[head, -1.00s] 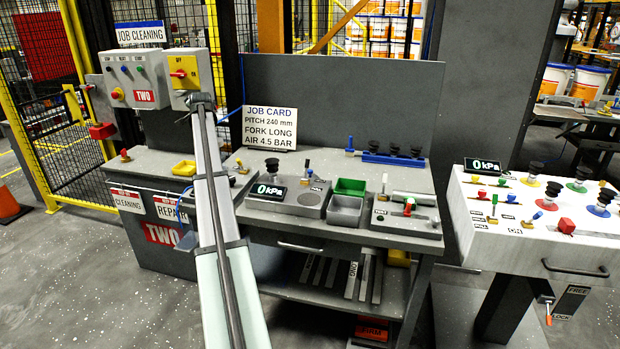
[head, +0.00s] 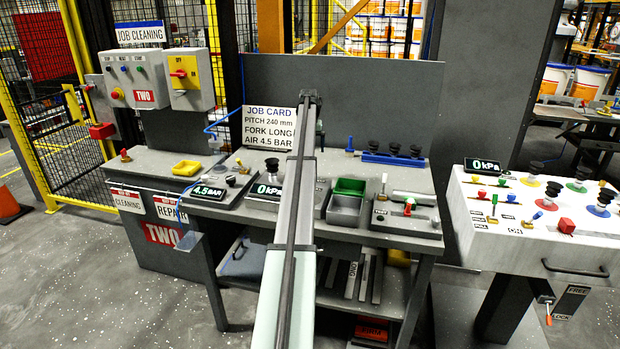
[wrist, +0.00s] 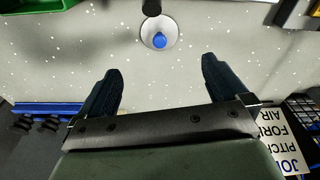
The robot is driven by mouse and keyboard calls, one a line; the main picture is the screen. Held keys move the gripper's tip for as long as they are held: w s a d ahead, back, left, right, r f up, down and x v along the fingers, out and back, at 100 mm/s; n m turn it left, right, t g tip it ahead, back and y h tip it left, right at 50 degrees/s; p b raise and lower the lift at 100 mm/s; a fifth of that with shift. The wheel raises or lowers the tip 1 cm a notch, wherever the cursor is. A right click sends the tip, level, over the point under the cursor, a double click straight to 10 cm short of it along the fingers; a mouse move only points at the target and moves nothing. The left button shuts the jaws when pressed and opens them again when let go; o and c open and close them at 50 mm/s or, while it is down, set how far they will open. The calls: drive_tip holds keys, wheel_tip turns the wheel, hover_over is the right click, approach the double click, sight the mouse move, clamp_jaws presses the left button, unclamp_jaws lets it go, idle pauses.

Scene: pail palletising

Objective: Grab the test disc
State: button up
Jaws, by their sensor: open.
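In the wrist view a pale round disc (wrist: 158,42) with a blue knob (wrist: 160,40) at its middle lies on the grey speckled bench top; I take it to be the test disc, though I cannot be sure. My gripper (wrist: 162,66) is open and empty, its two dark fingers spread below the disc in the picture, one to each side. The disc is apart from both fingers. In the head view my gripper (head: 310,97) is at the far end of the arm, beside the job card; the arm hides the bench behind it, and I cannot make out the disc there.
A black-ended part (wrist: 151,7) shows just above the disc in the wrist view. A green bin (head: 349,187) stands to the right of the arm, and a blue rack (head: 393,160) with black cups is at the back. The job card (head: 268,127) stands at the back left.

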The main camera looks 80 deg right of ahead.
drive_tip(key=f, duration=0.4)
drive_tip(key=d+f, duration=0.1)
drive_tip(key=f, duration=0.3)
drive_tip(key=d+f, duration=0.1)
drive_tip(key=f, duration=0.4)
drive_tip(key=shift+w, duration=0.15)
drive_tip(key=shift+c, duration=0.5)
drive_tip(key=c, duration=1)
drive_tip(key=shift+o, duration=0.2)
drive_tip(key=shift+r, duration=0.1)
